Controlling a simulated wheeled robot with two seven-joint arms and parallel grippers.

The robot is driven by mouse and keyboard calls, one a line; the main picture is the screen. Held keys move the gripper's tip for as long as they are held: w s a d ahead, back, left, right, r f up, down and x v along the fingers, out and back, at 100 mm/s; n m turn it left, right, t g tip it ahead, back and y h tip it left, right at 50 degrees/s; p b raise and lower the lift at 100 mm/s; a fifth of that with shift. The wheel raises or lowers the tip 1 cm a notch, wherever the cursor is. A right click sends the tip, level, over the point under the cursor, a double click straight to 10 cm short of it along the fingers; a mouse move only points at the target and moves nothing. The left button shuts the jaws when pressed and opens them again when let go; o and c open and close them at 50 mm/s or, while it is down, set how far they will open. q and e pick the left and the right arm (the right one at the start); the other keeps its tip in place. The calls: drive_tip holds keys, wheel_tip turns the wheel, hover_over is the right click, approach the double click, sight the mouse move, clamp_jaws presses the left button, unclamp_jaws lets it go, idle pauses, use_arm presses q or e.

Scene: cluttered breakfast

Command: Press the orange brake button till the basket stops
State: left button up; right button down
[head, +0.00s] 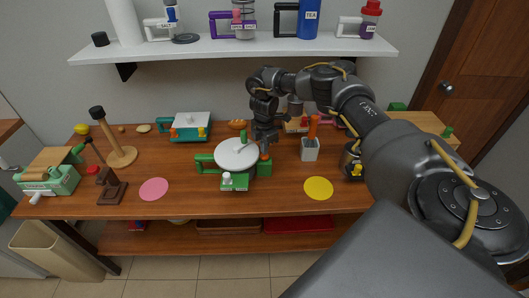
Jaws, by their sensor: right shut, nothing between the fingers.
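The spinner on the table has a round white lid (234,155) with a green knob (243,136) standing on it, and a green handle on its left. A small orange button (264,156) tops a green block (264,168) at the right of the lid. My right gripper (264,144) is shut and empty, pointing down just above the orange button. I cannot tell whether its tips touch the button. The basket is hidden under the lid, so I cannot tell whether it turns. My left gripper is not in view.
A green box with a white knob (234,181) stands in front of the lid. A grey container with an orange handle (310,150) stands to the right. A yellow disc (318,188) and a pink disc (153,189) lie near the front edge. A white shelf (240,47) hangs behind.

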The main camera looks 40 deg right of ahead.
drive_tip(key=shift+r, duration=0.1)
idle(0.5)
wheel_tip(320, 180, up, 6)
drive_tip(key=p, duration=0.5)
idle(0.4)
